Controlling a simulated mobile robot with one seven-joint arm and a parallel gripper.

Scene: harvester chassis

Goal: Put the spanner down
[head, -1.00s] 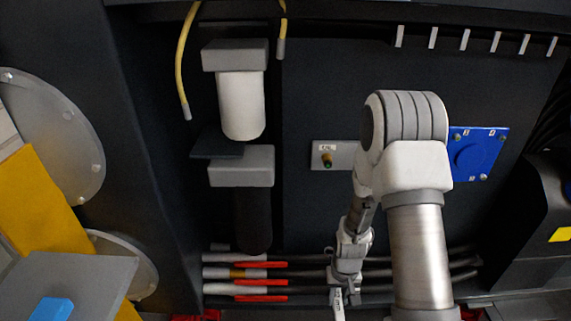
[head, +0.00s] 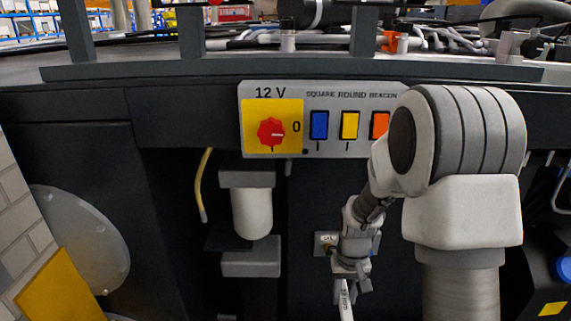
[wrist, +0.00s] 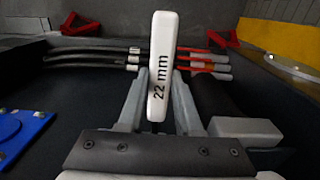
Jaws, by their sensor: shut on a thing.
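The spanner (wrist: 162,65) is a white bar marked "22 mm". In the wrist view my gripper (wrist: 160,100) is shut on it, one grey finger on each side. The spanner points away from the gripper, and its far end runs toward the top of that view. In the head view my gripper (head: 350,272) hangs in front of the dark chassis wall, and the white spanner (head: 345,300) points down from it, its lower end cut off by the picture's edge. No surface is seen touching the spanner.
A switch panel (head: 345,145) marked "12 V" has a red rotary knob (head: 271,132) and coloured switches. A white cylinder (head: 252,213) hangs left of my gripper.

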